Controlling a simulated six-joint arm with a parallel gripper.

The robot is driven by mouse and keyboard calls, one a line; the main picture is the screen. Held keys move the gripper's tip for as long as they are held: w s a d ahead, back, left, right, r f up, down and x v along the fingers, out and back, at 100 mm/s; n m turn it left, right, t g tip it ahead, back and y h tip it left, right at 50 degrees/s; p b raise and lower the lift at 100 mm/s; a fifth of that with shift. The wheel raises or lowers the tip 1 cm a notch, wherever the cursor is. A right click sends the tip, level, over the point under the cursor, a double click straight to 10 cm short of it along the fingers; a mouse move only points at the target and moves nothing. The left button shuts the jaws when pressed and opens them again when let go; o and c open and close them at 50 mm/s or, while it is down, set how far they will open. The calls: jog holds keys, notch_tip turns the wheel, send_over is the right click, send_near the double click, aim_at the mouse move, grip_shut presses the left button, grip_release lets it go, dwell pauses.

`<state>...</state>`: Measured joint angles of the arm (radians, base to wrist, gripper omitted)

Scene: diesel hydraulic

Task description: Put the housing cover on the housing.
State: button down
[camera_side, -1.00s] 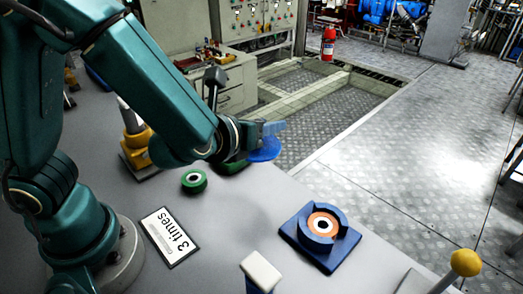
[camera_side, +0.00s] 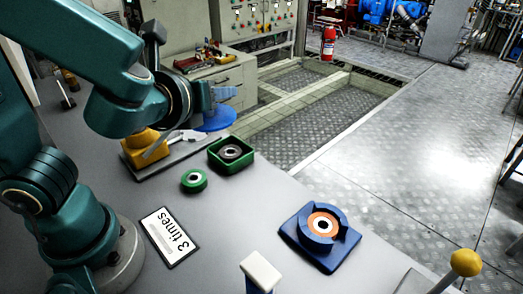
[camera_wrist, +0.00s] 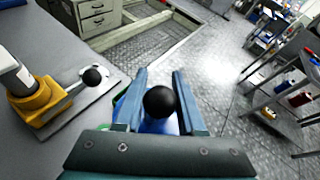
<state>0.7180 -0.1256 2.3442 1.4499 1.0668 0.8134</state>
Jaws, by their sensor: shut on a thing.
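The housing cover (camera_side: 215,119) is a blue disc hanging below my gripper (camera_side: 222,96) in the side view. My gripper is shut on it and holds it high, behind the green box. In the wrist view, a black round knob (camera_wrist: 160,101) sits between the two fingers, with blue of the cover below it. The housing (camera_side: 313,254) is a blue square base with a raised, notched round wall. An orange and white ring (camera_side: 323,224) lies inside it. The housing stands on the table toward the front right, well apart from the cover.
A green box (camera_side: 231,155) with a dark ring part inside stands below the gripper, beside a green ring (camera_side: 194,180). A yellow fixture (camera_side: 143,145) stands left of it. A "3 times" sign (camera_side: 168,237) lies flat. The table between the box and the housing is clear.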

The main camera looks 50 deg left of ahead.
jog(key=shift+w+d+r, duration=0.2)
jog(key=shift+w+d, duration=0.05)
jog(key=w+d+m+t+h, duration=0.1)
jog(key=w+d+m+h, duration=0.2)
jog(key=w+d, duration=0.5)
jog(key=d+f+m+h, duration=0.1)
jog(key=d+f+h, duration=0.1)
jog(key=d+f, duration=0.2)
jog(key=s+d+f+m+h, duration=0.1)
jog(key=d+f, duration=0.3)
jog(key=d, duration=0.5)
jog(key=shift+s+d+f+m+t+h, duration=0.2)
jog(key=shift+d+m+t+h, duration=0.1)
jog(key=shift+m+t+h, duration=0.15)
jog(key=shift+f, duration=2.6)
jog(key=shift+f, duration=0.65)
